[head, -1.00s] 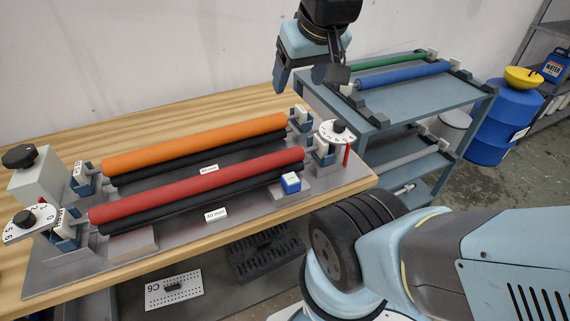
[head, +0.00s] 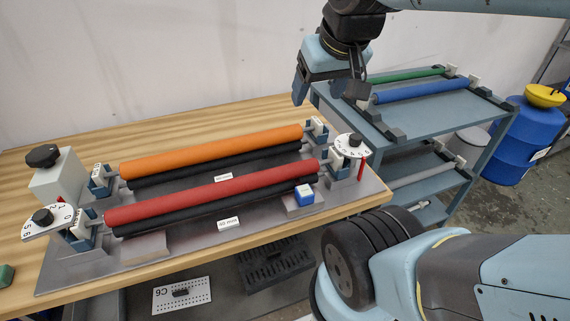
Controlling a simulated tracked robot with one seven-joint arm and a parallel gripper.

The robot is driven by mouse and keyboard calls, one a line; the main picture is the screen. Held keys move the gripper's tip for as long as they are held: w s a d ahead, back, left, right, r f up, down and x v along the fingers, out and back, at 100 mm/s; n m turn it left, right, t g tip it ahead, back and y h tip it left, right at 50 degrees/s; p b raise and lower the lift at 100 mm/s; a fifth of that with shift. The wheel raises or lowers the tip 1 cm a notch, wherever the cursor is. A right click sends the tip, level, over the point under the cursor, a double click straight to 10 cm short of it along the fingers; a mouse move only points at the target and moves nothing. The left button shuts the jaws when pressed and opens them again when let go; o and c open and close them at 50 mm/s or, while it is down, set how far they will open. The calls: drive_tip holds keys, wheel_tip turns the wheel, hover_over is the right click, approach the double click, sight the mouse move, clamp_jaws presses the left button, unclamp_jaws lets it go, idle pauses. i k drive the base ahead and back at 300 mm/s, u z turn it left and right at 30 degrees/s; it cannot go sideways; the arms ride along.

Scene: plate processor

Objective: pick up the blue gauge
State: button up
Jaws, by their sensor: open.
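My gripper (head: 328,95) is open and empty, pointing down, above and behind the gauge at the back right of the bench. It is well apart from the gauge, and nothing visibly hides the gauge.
An orange roller (head: 215,152) lies behind the red one, with black rollers alongside. A white dial (head: 350,146) stands right of the gauge. A cart (head: 438,122) with green and blue rollers is behind right. A green block (head: 6,275) lies at the left edge.

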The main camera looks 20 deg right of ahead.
sight(304, 194)
drive_tip(key=z, duration=0.55)
drive_tip(key=k, duration=1.3)
drive_tip(key=z, duration=0.4)
drive_tip(key=i, duration=0.7)
drive_tip(key=z, duration=0.1)
